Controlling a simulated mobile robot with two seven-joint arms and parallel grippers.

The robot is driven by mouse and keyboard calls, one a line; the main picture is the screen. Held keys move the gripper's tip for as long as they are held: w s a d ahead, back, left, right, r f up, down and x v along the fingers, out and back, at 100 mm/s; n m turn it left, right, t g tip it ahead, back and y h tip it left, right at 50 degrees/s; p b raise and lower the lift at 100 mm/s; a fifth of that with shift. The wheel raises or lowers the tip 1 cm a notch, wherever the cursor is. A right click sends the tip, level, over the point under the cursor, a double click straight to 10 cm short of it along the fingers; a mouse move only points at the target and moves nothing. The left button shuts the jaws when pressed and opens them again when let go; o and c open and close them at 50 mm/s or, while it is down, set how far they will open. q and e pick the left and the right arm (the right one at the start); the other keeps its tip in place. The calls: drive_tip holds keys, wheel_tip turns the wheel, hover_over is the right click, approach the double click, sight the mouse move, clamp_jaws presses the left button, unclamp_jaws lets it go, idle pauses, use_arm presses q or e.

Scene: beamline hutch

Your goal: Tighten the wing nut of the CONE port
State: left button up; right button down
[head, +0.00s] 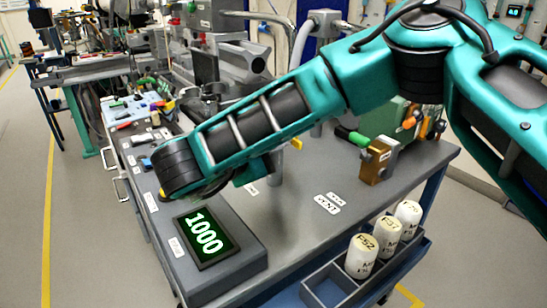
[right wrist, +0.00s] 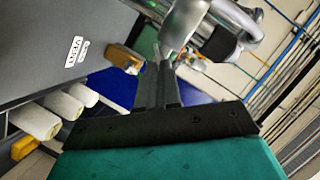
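My right arm crosses the head view from the right. Its far end bends down at the left, and its gripper is hidden behind the arm there. In the right wrist view, the dark fingers of the right gripper (right wrist: 162,62) reach up close together; whether they touch or hold anything is unclear. A grey pipe fitting (right wrist: 232,38) with a dark collar lies beyond them; in the head view a grey post with an elbow (head: 320,45) stands behind the arm. No CONE label or wing nut can be made out. My left gripper is not in view.
A brass block (head: 376,160) stands at the table's right; it also shows in the wrist view (right wrist: 124,58). White labelled cylinders (head: 361,256) sit in a front tray (head: 318,285). A display reading 1000 (head: 206,236) is at the front left. The grey tabletop (head: 290,235) is mostly clear in front.

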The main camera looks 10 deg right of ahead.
drive_tip(key=shift+s+f+m+t+h+b, duration=0.1)
drive_tip(key=shift+f+m+t+h+b, duration=0.45)
drive_tip(key=shift+m+b, duration=1.5)
drive_tip(key=shift+f+m+t+h+b, duration=0.35)
drive_tip(key=shift+m+t+b, duration=0.45)
drive_tip(key=shift+m+b, duration=1.25)
drive_tip(key=shift+s+f+m+t+h+b, duration=0.1)
drive_tip(key=shift+f+m+t+h+b, duration=0.4)
drive_tip(key=shift+m+b, duration=1.55)
drive_tip(key=shift+r, duration=0.15)
drive_tip(key=c, duration=1.6)
unclamp_jaws()
drive_tip(key=shift+a, duration=0.1)
drive_tip(key=shift+r, duration=0.2)
